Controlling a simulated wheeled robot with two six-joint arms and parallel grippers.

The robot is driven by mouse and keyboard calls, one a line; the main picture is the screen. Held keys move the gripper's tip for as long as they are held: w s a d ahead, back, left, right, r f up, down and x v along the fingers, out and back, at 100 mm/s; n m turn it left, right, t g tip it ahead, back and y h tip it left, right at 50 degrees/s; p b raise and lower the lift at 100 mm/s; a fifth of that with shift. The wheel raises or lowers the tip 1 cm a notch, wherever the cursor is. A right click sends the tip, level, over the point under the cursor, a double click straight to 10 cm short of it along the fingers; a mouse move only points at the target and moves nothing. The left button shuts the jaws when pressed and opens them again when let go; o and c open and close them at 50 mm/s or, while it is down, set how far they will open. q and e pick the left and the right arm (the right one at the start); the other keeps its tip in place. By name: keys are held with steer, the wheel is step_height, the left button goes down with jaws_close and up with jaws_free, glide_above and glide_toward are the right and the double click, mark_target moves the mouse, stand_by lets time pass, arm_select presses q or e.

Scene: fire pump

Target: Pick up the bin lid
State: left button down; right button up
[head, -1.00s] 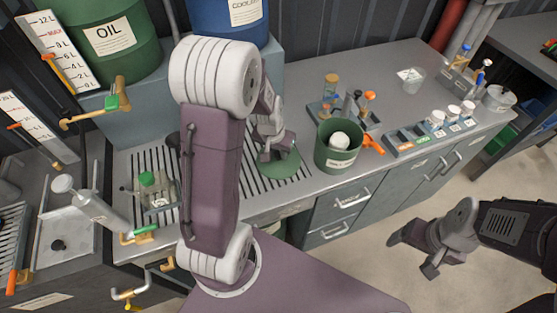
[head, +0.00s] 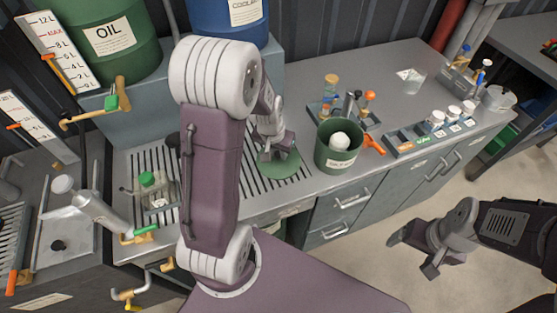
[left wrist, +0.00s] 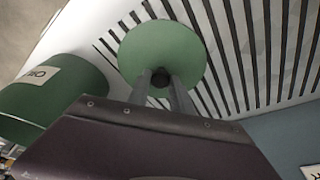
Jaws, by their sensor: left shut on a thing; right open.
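The bin lid (head: 283,167) is a flat green disc with a dark knob at its centre. It lies on or very close over the slatted drain area of the bench; I cannot tell if it touches. My left gripper (head: 277,153) is shut on its knob from above. In the left wrist view the lid (left wrist: 162,50) shows beyond the fingers (left wrist: 160,80), which close on the dark knob. The green bin (head: 337,158) stands open to the right of the lid, with a white round thing inside. My right gripper (head: 412,256) is open and empty over the floor.
A rack with bottles (head: 350,105) stands behind the bin. A labelled tray with white-capped jars (head: 437,128) is to its right, with an orange-handled tool between. The oil drum (head: 105,40) and blue coolant drum (head: 227,18) stand at the back.

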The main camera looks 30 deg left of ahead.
mark_target(278, 155)
stand_by(0.6)
arm_select(q)
step_height(278, 155, up, 10)
steer(key=p, duration=0.1)
